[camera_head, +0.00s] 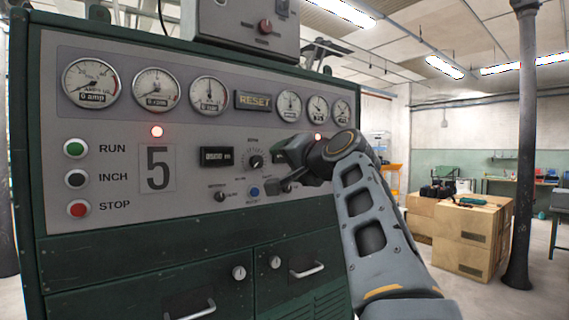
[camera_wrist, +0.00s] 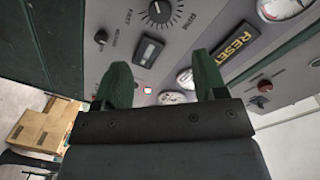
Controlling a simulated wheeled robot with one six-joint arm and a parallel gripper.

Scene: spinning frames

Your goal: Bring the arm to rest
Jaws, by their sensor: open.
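My gripper (camera_head: 282,168) is raised in front of the control panel (camera_head: 120,215) of a green machine, right of its middle. In the wrist view the two green fingers of my gripper (camera_wrist: 162,74) stand apart with nothing between them. The panel with its dials and the RESET sign (camera_wrist: 235,48) shows beyond the fingers. My arm reaches up from the lower right of the head view. It hides part of the panel's right side. I cannot tell how far the fingertips are from the panel.
The panel has a dial knob (camera_head: 256,161), a blue button (camera_head: 254,191), and RUN (camera_head: 75,148), INCH (camera_head: 76,179) and STOP (camera_head: 78,209) buttons. Cardboard boxes (camera_head: 462,242) and a dark pillar (camera_head: 523,150) stand at the right. Open floor shows around them.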

